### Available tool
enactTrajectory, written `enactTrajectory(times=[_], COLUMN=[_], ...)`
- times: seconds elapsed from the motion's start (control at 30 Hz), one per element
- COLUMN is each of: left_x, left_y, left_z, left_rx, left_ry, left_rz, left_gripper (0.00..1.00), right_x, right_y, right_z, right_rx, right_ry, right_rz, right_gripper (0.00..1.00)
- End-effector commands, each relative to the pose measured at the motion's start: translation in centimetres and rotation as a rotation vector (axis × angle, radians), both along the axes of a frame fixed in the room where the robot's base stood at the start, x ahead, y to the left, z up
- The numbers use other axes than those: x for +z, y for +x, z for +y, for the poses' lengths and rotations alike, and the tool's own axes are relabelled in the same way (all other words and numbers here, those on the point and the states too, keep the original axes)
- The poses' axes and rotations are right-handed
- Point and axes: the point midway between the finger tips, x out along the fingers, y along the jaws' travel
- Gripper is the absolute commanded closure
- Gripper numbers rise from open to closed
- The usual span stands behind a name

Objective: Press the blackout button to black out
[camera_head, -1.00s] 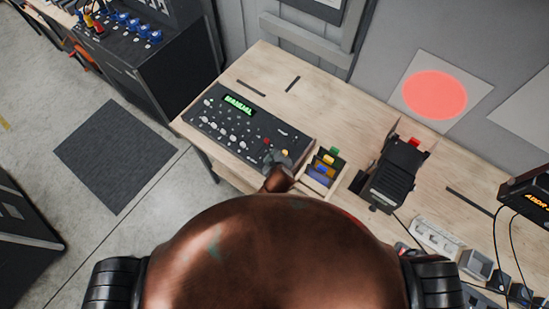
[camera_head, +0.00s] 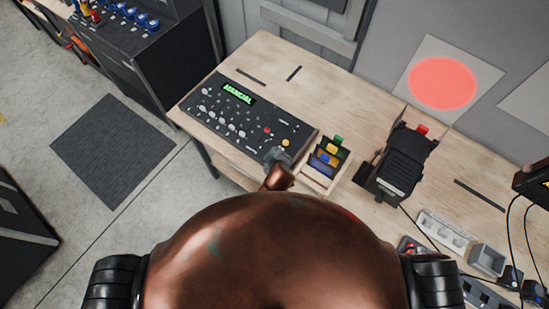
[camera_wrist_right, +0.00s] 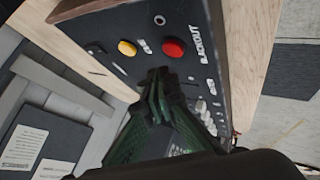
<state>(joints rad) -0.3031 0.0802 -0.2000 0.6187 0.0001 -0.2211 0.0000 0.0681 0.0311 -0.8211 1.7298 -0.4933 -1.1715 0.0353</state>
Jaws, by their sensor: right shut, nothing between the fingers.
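The dark control console (camera_head: 213,122) with a lit green display sits on the wooden bench in the head view. Its red button (camera_head: 267,130), beside the label BLACKOUT, shows large in the wrist view (camera_wrist_right: 173,48). A yellow button (camera_head: 285,143) sits near it and also shows in the wrist view (camera_wrist_right: 127,48). My right gripper (camera_head: 278,156) is shut and empty at the console's near right edge; in the wrist view its fingertips (camera_wrist_right: 157,78) appear just below the red button, with a gap in the picture. Contact with the panel cannot be told. My left gripper is out of view.
A small wooden tray (camera_head: 318,182) with coloured cards stands right of the console, close to my gripper. A black device (camera_head: 397,165) stands further right. A red light disc (camera_head: 442,83) shows on the wall. The bench behind the console is mostly clear.

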Motion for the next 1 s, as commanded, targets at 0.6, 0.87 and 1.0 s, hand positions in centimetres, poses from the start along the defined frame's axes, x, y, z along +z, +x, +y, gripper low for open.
enactTrajectory(times=[0.6, 0.87, 1.0], left_x=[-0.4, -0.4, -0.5], left_y=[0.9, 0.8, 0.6], left_z=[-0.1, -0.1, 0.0], left_rx=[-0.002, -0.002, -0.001], left_ry=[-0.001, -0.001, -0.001], left_rz=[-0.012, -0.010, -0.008], left_gripper=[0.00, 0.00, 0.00], right_x=[-1.0, -1.0, -1.0], right_y=[0.0, 0.0, 0.0], right_z=[0.1, 0.1, 0.0], right_rx=[0.000, 0.000, 0.000], right_ry=[0.002, 0.002, 0.002], right_rz=[-0.001, -0.001, -0.001], right_gripper=[1.00, 1.00, 1.00])
